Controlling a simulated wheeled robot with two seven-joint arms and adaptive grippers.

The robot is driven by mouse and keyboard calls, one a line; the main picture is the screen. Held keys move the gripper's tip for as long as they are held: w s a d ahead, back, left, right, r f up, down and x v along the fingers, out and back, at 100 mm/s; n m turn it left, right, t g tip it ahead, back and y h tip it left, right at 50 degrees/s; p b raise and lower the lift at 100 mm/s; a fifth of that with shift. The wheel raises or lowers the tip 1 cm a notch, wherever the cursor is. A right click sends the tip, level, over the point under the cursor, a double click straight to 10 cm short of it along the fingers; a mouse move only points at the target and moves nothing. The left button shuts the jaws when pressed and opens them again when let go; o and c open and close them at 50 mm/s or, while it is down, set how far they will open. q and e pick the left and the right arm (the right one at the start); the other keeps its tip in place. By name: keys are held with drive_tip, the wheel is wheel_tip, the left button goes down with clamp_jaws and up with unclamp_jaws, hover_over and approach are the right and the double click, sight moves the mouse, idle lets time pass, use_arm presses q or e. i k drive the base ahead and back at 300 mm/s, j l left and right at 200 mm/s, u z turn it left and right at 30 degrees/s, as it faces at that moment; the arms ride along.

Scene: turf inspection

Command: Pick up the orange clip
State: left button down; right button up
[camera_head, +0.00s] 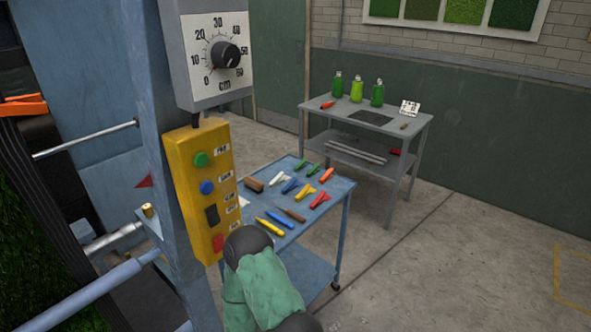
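A small orange piece (326,175), which may be the orange clip, lies near the back right corner of the blue trolley top (333,208). A larger orange object (24,105) sits at the far left edge of the picture, above the dark turf roll; its shape is cut off, so I cannot tell whether it is a clip. A green and black part of my own arm shows at the bottom centre, in front of the trolley. Neither of my grippers is in view.
Several coloured clips and pens lie on the trolley, including a red clip (319,199) and a yellow pen (269,227). A grey table (415,125) with green bottles (357,90) stands behind. Floor is clear at right.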

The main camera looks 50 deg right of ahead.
sight(327, 176)
drive_tip(key=l+u, duration=0.1)
drive_tip(key=l, duration=0.5)
drive_tip(key=l+u, duration=0.15)
drive_tip(key=l, duration=0.4)
drive_tip(key=l+u, duration=0.1)
drive_tip(key=l, duration=0.5)
drive_tip(key=k+l+u, duration=0.15)
drive_tip(key=l, duration=0.4)
drive_tip(key=l+u, duration=0.1)
drive_tip(key=l, duration=0.45)
drive_tip(key=k, duration=0.05)
